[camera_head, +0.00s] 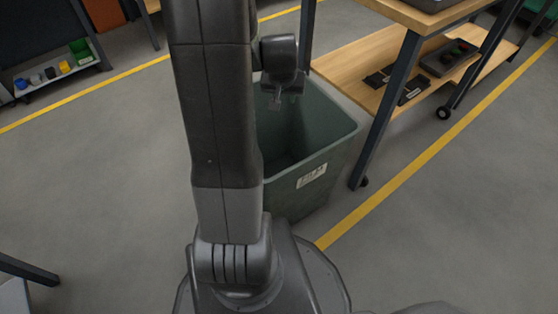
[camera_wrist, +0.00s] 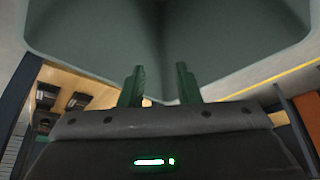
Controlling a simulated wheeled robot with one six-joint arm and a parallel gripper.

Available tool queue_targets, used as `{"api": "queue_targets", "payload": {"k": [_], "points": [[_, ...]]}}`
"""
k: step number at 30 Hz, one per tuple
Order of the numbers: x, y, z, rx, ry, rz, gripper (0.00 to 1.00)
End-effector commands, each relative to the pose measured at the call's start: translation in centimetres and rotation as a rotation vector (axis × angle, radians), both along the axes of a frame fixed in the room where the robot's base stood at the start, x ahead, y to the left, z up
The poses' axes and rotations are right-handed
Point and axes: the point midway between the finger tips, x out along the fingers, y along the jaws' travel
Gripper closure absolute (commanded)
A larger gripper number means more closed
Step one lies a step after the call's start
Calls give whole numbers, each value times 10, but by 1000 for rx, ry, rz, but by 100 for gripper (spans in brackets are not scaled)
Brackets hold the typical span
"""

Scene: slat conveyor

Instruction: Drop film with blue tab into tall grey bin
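The tall grey bin (camera_head: 330,150) stands on the floor just right of my arm, with a white label on its front wall. Its grey-green inside wall also fills the top of the wrist view (camera_wrist: 230,40). My gripper (camera_head: 277,101) is over the bin's opening, near its back left part. In the wrist view its two green-lit fingers (camera_wrist: 159,88) are apart with nothing visible between them. No film with a blue tab can be made out in either view. My arm hides the left part of the bin, and its inside is shaded.
A wooden bench (camera_head: 345,65) with dark legs stands right of the bin; its lower shelf holds dark flat items (camera_head: 397,86) and a grey control box (camera_head: 445,58). A low shelf (camera_head: 60,72) with small coloured items is far left.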

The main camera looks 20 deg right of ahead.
Motion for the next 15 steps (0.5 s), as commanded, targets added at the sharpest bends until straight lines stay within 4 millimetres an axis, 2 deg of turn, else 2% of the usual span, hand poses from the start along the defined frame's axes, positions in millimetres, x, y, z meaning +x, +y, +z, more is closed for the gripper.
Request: {"api": "queue_targets", "payload": {"k": [1,6,15], "points": [[-3,2,14,-1,-4,0,70],[-12,6,35,0,-2,-1,70],[-18,9,46,1,1,-1,70]]}}
